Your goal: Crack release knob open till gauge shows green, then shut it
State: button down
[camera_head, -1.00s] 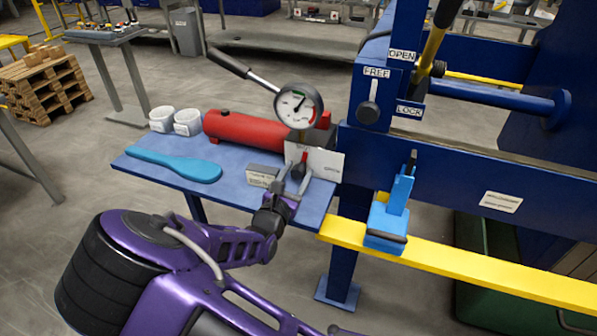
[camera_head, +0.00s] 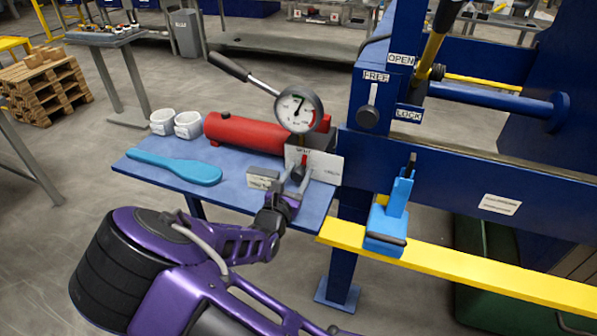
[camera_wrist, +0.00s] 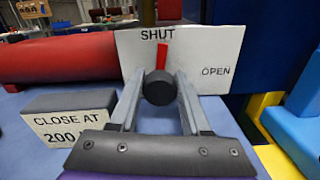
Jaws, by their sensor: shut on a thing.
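The release knob (camera_wrist: 159,87) is a dark round knob with a red pointer (camera_wrist: 163,56). It sits in front of a white plate (camera_wrist: 190,45) marked SHUT at the top and OPEN at the right. The pointer stands almost upright, just under SHUT. My gripper (camera_wrist: 159,92) is shut on the knob, one finger on each side. In the head view my gripper (camera_head: 297,186) reaches the knob from the front. The round gauge (camera_head: 298,111) stands above the red cylinder (camera_head: 245,132). Its needle points roughly up, but its green zone is too small to read surely.
A block (camera_wrist: 68,118) reading "CLOSE AT 200" stands left of the knob. The blue press frame (camera_head: 440,165) and a blue clamp (camera_head: 389,220) are at the right.

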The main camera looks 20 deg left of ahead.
jog(key=shift+r+n+p, duration=0.15)
jog(key=shift+n+p, duration=0.5)
jog(key=shift+n, duration=0.35)
jog(key=c, duration=0.7)
grip_release()
jog(key=shift+s, duration=0.1)
jog(key=s, duration=0.5)
jog(key=s+a, duration=0.1)
jog(key=s, duration=1.1)
jog(key=shift+s+a, duration=0.1)
jog(key=shift+a, duration=0.15)
